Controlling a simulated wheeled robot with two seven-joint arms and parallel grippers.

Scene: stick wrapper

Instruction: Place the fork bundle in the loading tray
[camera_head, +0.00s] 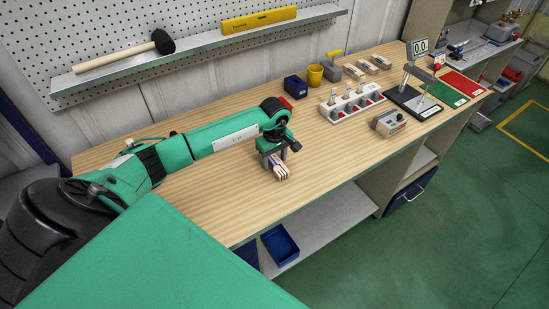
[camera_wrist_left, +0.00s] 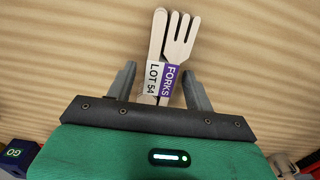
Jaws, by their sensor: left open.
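The fork bundle (camera_wrist_left: 176,50) is pale wooden cutlery with a white and purple band reading "LOT 54" and "FORKS". It lies on the wooden bench, and its fork end shows below my left gripper in the head view (camera_head: 282,173). My left gripper (camera_wrist_left: 160,78) is open, with one finger on each side of the bundle and visible gaps between. In the head view, my left gripper (camera_head: 273,158) is low over the bench and hides part of the bundle. No tray is clearly marked as the loading tray. My right gripper is not in view.
A white rack (camera_head: 351,105) with several slots, a grey box (camera_head: 389,122) and a display stand (camera_head: 410,97) stand to the right on the bench (camera_head: 215,195). A blue bin (camera_head: 280,245) sits on the lower shelf.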

